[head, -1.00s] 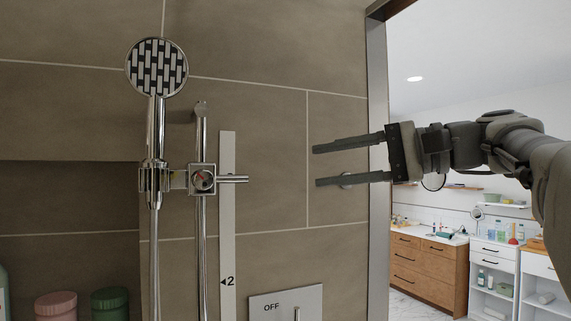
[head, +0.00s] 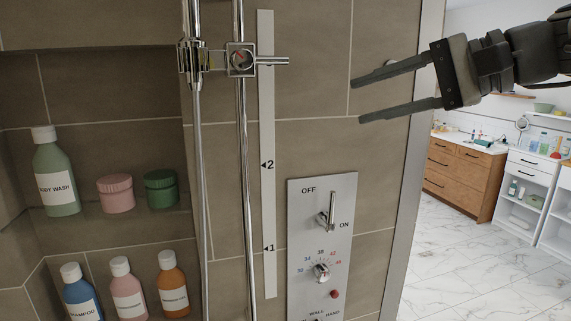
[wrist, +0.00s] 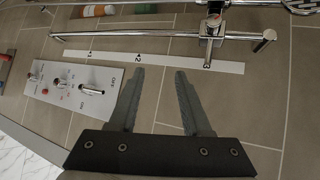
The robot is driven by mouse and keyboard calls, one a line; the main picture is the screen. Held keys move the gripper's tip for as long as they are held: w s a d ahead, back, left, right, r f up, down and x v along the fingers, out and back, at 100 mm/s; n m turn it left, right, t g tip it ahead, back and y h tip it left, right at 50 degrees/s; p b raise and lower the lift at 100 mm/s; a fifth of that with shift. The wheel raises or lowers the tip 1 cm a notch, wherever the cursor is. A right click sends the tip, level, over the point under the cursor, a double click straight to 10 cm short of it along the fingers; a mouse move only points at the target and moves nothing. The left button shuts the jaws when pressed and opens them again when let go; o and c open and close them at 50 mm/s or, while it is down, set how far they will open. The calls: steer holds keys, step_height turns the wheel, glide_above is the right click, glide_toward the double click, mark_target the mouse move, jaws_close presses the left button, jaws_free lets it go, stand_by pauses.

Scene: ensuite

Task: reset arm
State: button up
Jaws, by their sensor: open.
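My gripper (head: 357,101) is open and empty in the head view, at the upper right, with its two dark fingers pointing left toward the tiled shower wall. In the wrist view my gripper (wrist: 161,72) shows both fingers spread apart with nothing between them. The slide rail (head: 243,170) and its holder clamp (head: 241,60) stand to the left of the fingers, apart from them. In the wrist view the rail (wrist: 130,35) crosses beyond the fingertips.
A control panel (head: 322,240) with an OFF/ON lever and a dial is on the wall below the gripper. Niche shelves at left hold a body wash bottle (head: 54,175), jars and several bottles. A doorway at right opens onto wooden drawers (head: 462,178) and marble floor.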

steer(key=s+f+n+g+h, duration=0.1)
steer(key=s+f+n+h, duration=0.3)
steer(key=f, duration=1.1)
steer(key=s+d+f+n+g+h, duration=0.1)
steer(key=s+f+n+h, duration=0.3)
steer(key=f, duration=1.2)
steer(key=s+h, duration=0.3)
steer(key=s, duration=0.3)
steer(key=shift+s+h, duration=0.3)
steer(key=shift+h, duration=0.1)
